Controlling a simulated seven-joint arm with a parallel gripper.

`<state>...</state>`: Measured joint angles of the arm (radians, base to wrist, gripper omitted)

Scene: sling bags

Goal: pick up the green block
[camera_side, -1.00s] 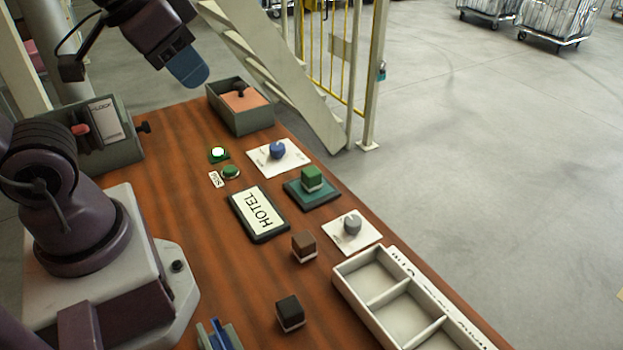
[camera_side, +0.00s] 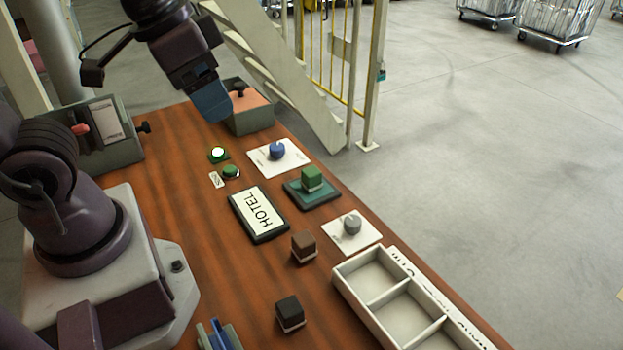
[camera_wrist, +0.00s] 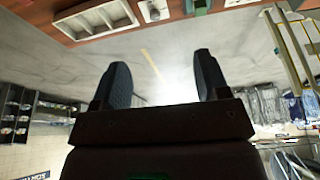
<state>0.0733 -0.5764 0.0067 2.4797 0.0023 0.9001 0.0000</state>
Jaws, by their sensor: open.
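The green block (camera_side: 312,178) sits on a dark green square pad (camera_side: 325,194) near the right edge of the table in the side view. My gripper (camera_side: 212,108) is in the air at the upper left of the block, above the far end of the table and clear of the block. In the wrist view my gripper (camera_wrist: 160,80) shows two dark fingers spread apart with nothing between them. A green patch at the top edge of the wrist view (camera_wrist: 200,5) may be the block or its pad; I cannot tell which.
A blue knob (camera_side: 277,150) and a grey knob (camera_side: 352,224) on white plates flank the pad. The HOTEL sign (camera_side: 258,214), brown block (camera_side: 303,246), black block (camera_side: 289,313) and white divided tray (camera_side: 345,276) stand nearer. An open box (camera_side: 250,122) is at the far end.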

